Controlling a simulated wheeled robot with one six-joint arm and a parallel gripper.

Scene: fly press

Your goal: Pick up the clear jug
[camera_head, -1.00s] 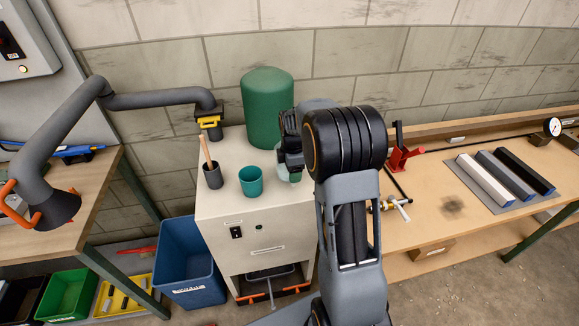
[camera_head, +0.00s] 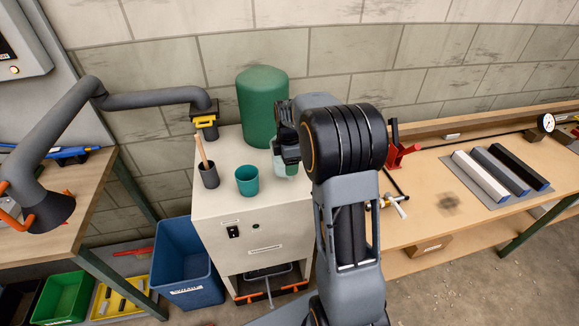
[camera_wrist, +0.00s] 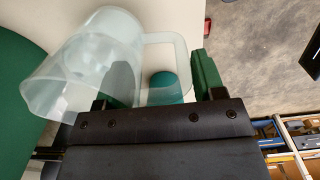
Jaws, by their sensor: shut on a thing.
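The clear jug (camera_wrist: 92,58) is large in the wrist view, its body at the upper left and its handle (camera_wrist: 178,42) to the right. My gripper (camera_wrist: 165,92) is shut on the jug, with one jaw against the body side and a green-padded jaw to the right of the handle. The exact contact is partly hidden. In the head view the jug (camera_head: 286,166) shows only as a pale sliver over the white cabinet, beside my dark gripper (camera_head: 285,140). My arm covers the rest of it.
A teal cup (camera_head: 247,181) and a dark pot with a wooden stick (camera_head: 208,175) stand on the white cabinet (camera_head: 275,222). A green cylinder (camera_head: 262,105) stands behind. A workbench (camera_head: 430,225) with a red tool (camera_head: 400,152) lies to the right.

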